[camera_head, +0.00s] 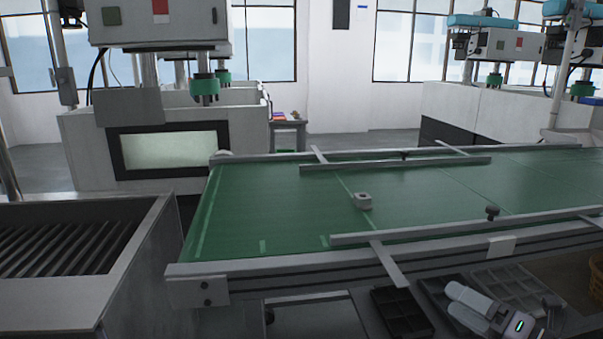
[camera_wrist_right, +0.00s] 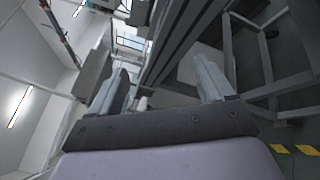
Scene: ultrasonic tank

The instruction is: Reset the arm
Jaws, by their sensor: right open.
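My right gripper (camera_head: 545,312) is low at the right of the head view, beside the front edge of the conveyor and above the trays under it. In the right wrist view its two fingers (camera_wrist_right: 160,82) stand well apart, with nothing between them. Part of my right arm shows next to it. My left gripper is not in view.
A green conveyor belt (camera_head: 270,205) with metal guide rails crosses the middle; a small grey part (camera_head: 363,201) sits on it. A slotted metal tank (camera_head: 62,250) stands at left. A black tray (camera_head: 402,315) and a grey divided tray (camera_head: 515,288) lie below the belt.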

